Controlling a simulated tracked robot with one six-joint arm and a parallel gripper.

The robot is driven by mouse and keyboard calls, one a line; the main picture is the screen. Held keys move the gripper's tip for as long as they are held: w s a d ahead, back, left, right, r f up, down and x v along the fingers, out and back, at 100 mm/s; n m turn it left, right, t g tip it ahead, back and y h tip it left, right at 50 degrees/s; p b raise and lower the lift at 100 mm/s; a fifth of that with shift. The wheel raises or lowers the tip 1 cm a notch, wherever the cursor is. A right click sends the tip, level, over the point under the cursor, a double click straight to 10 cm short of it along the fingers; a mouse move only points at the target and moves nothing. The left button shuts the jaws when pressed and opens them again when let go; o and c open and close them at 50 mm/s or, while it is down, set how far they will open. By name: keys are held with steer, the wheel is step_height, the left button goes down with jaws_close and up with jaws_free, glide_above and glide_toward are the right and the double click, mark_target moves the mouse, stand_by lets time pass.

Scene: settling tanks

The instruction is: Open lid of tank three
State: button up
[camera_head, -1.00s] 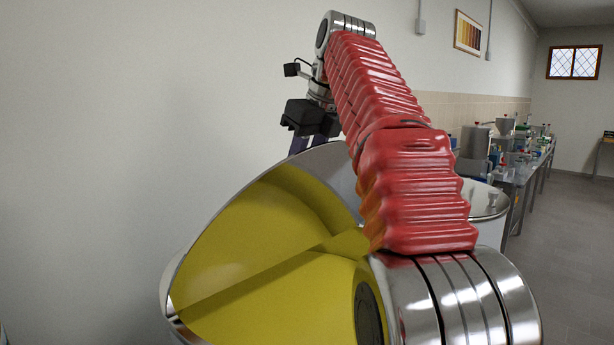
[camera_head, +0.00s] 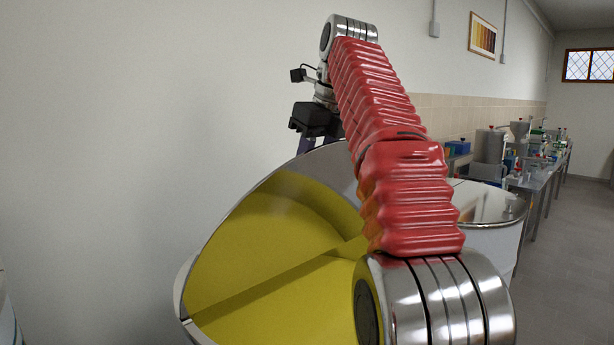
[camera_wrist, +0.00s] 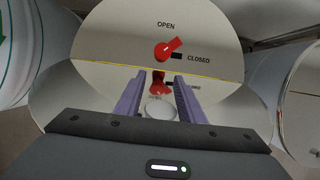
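The tank (camera_head: 182,300) in front of me has a shiny steel rim and shows yellow inside, partly behind my red-sleeved arm. A shiny raised lid section (camera_head: 335,168) stands tilted at its back. In the wrist view the steel lid (camera_wrist: 120,38) carries the words OPEN and CLOSED and a red latch knob (camera_wrist: 165,50). A thin yellow line runs along its edge. My gripper (camera_wrist: 158,78) has its two purple fingers apart, pointing at that edge. A red handle-like shape (camera_wrist: 158,84) shows between them; I cannot tell whether they touch it. The lid hides the fingertips in the head view.
Another steel-topped white tank (camera_head: 490,205) stands to the right, behind my arm. A bench (camera_head: 535,185) with lab gear runs along the wall further back. The wall (camera_head: 120,130) is close on the left and behind. Open floor (camera_head: 575,260) lies at the right.

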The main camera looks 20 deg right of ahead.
steer(key=shift+o, duration=1.4)
steer(key=shift+s+r, duration=0.1)
steer(key=shift+d, duration=0.1)
steer(key=shift+r, duration=0.2)
steer(key=s+d, duration=0.4)
steer(key=s, duration=0.7)
steer(key=shift+s+d+r, duration=0.15)
steer(key=shift+s+r, duration=0.15)
steer(key=shift+c, duration=0.3)
